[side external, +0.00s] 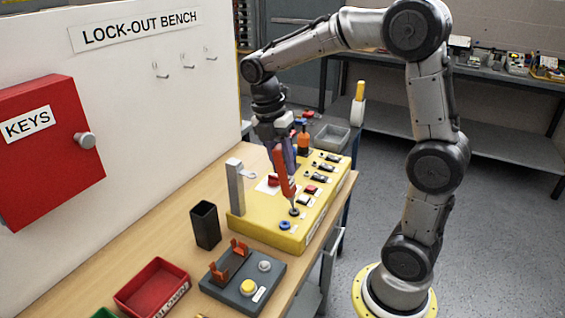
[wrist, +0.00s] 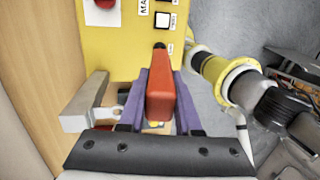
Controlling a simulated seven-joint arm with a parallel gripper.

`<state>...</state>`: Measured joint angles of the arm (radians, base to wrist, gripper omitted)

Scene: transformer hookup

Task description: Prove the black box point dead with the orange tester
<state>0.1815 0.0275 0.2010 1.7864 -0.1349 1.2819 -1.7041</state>
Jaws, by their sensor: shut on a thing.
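My gripper (side external: 288,158) has purple fingers and is shut on the orange tester (side external: 284,178), holding it nearly upright over the yellow box. The tester also shows in the wrist view (wrist: 160,97) between both fingers. Its dark tip points down at the black box point (side external: 294,212), a round black socket near the box's front end. The tip is at or just above that point; I cannot tell whether it touches. A blue point (side external: 285,225) sits beside it, nearer the front edge. The yellow box (side external: 262,229) lies on the wooden bench.
A grey metal post (side external: 236,190) stands at the box's left. A black cup (side external: 205,226), a dark grey base with orange clips (side external: 240,247) and a red tray (side external: 152,288) stand in front. Switches line the box's right side. A red key cabinet (side external: 45,150) hangs at left.

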